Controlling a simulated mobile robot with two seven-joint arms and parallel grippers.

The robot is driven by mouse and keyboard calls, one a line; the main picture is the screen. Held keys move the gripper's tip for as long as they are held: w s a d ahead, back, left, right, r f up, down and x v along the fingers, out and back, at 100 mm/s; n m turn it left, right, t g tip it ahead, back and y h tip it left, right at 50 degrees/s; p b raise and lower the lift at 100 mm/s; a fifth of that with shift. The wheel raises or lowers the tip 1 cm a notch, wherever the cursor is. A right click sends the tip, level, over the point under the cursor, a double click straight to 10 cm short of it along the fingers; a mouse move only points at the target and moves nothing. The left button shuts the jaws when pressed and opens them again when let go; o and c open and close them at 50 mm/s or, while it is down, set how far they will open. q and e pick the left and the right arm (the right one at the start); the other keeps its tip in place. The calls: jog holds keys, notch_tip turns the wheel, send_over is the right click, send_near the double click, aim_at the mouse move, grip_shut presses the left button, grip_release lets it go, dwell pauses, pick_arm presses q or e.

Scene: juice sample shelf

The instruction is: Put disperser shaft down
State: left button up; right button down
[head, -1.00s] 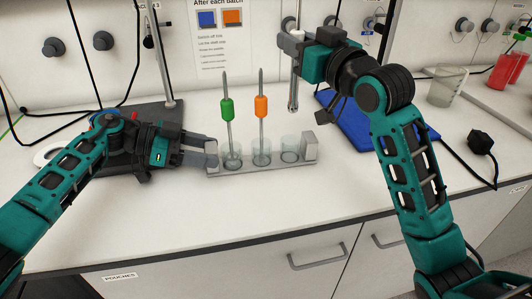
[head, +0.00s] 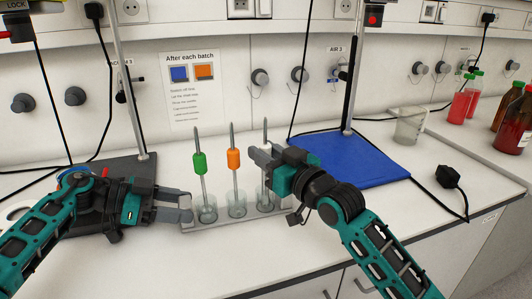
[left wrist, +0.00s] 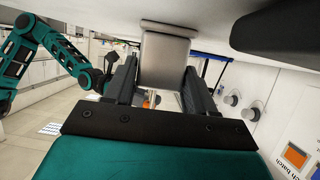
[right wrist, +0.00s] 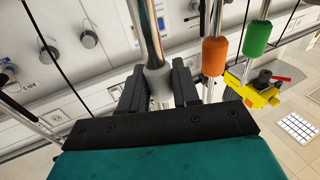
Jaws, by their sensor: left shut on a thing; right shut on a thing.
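My right gripper (head: 262,158) is shut on the metal disperser shaft (head: 265,132), which stands upright over the third, rightmost glass cup (head: 266,202) of the rack (head: 238,225). Its lower end seems to be in the cup, but the gripper partly hides it, and I cannot tell whether it rests on the bottom. In the right wrist view the shaft (right wrist: 148,35) runs between the fingers (right wrist: 158,88). My left gripper (head: 184,207) is shut on the rack's left end block, seen as a grey block (left wrist: 165,60) in the left wrist view.
A green-collared shaft (head: 200,163) and an orange-collared shaft (head: 234,158) stand in the other two cups, close to my right gripper. A blue mat (head: 355,158) lies behind right, a beaker (head: 409,126) beyond it. A dark stand base (head: 140,180) is at left.

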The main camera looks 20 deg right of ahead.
jog(key=shift+f, duration=0.1)
jog(key=c, duration=0.8)
grip_release()
jog(key=shift+s+d, duration=0.1)
jog(key=shift+s, duration=0.1)
pick_arm(q)
jog(key=shift+r, duration=0.1)
pick_arm(e)
jog(key=v, duration=1.1)
jog(key=shift+s+d, duration=0.1)
jog(key=shift+s, duration=0.15)
pick_arm(q)
jog(key=o, duration=1.5)
jog(key=shift+c, duration=0.2)
